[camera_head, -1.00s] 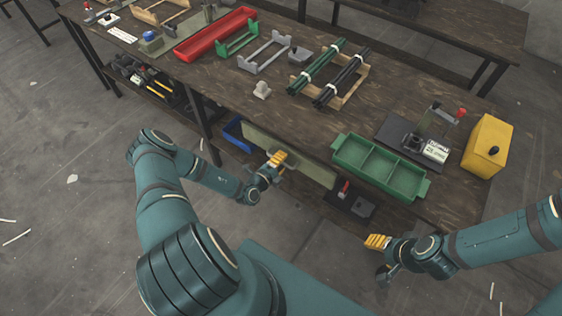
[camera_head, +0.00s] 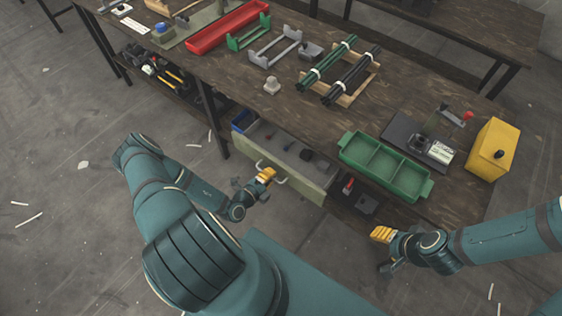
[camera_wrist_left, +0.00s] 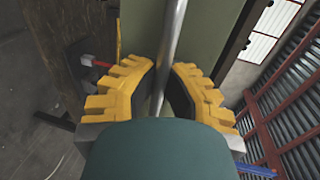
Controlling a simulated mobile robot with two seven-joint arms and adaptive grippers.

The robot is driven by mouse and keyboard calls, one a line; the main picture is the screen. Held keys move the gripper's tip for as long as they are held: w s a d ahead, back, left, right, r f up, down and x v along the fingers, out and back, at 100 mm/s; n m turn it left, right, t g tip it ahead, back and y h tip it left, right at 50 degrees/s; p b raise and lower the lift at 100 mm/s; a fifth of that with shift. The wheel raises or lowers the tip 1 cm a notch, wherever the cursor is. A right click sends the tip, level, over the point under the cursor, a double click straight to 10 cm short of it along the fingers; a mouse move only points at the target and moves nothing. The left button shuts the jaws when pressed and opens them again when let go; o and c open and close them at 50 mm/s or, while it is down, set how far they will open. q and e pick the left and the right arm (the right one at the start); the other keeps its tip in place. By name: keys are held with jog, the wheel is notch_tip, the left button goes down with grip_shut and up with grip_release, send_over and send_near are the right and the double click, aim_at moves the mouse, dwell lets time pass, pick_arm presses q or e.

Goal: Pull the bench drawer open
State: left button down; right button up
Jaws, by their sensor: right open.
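The bench drawer (camera_head: 306,184) has a pale olive front and stands partly open below the front edge of the bench. Its grey inside shows with several small dark items in it. A curved metal handle (camera_head: 283,181) is on its front. My left gripper (camera_head: 267,173) is at this handle. In the left wrist view the yellow fingers of the left gripper (camera_wrist_left: 165,92) are closed around the handle bar (camera_wrist_left: 170,45), one on each side. My right gripper (camera_head: 380,235) is open and empty, in front of the bench at the right.
The wooden bench (camera_head: 300,115) holds a green tray (camera_head: 384,165), a yellow box (camera_head: 491,148), a red tray (camera_head: 228,27) and racks with rods. A dark lower shelf (camera_head: 365,204) with a red-handled tool is right of the drawer.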

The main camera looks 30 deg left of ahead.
pick_arm(q)
jog(key=f+v, duration=0.2)
jog(key=v, duration=0.8)
jog(key=shift+s, duration=0.2)
jog(key=c, duration=1)
grip_release()
jog(key=shift+a, duration=0.1)
jog(key=shift+p+v, duration=0.4)
jog(key=shift+v, duration=7.5)
jog(key=shift+a, duration=0.15)
jog(key=shift+s, duration=0.1)
